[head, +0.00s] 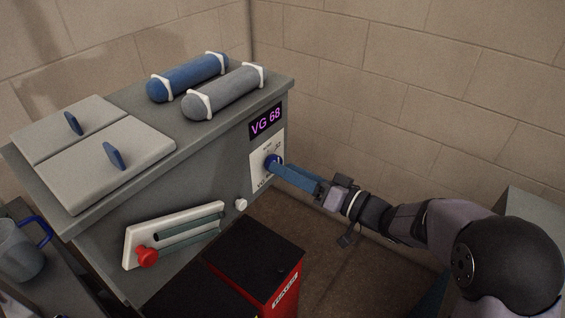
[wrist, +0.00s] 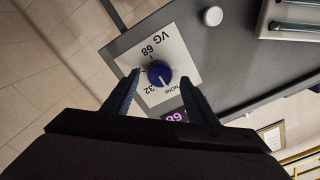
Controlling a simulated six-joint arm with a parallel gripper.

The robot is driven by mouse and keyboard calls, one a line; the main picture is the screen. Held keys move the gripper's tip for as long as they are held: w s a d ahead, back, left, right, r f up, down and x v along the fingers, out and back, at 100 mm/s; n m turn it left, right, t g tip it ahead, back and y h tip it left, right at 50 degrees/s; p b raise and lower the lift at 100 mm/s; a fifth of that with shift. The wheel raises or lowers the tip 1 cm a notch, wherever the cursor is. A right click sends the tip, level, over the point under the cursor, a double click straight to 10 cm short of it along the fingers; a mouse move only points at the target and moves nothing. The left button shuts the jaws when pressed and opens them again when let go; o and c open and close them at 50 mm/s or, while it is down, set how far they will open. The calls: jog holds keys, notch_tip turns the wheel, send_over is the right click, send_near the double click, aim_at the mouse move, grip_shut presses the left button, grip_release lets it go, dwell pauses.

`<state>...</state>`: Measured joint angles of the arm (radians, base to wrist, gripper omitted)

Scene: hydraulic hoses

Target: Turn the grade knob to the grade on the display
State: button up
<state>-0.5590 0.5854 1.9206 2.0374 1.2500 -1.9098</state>
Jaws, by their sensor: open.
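The display (head: 266,122) on the cabinet's side face reads VG 68 in purple; part of it also shows in the wrist view (wrist: 174,115). Below it, the blue grade knob (wrist: 159,73) sits on a white plate (wrist: 178,50) marked VG 68, 32 and NONE. The knob's pale pointer line seems to point to the NONE side, away from the VG 68 mark. My gripper (wrist: 160,76) is open, with one finger on each side of the knob. In the head view my gripper (head: 273,164) reaches the plate and partly hides the knob. I cannot tell whether the fingers touch it.
A small white knob (head: 241,204) and a white panel with a red knob (head: 147,257) are on the cabinet's front. A red bin (head: 285,283) stands below. Blue and grey cylinders (head: 190,76) lie on top. A mug (head: 20,260) is at left.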

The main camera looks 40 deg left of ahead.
aim_at(272, 158)
jog(key=shift+a+p, duration=0.3)
jog(key=shift+a, duration=0.9)
jog(key=shift+c, duration=0.3)
jog(key=c, duration=1)
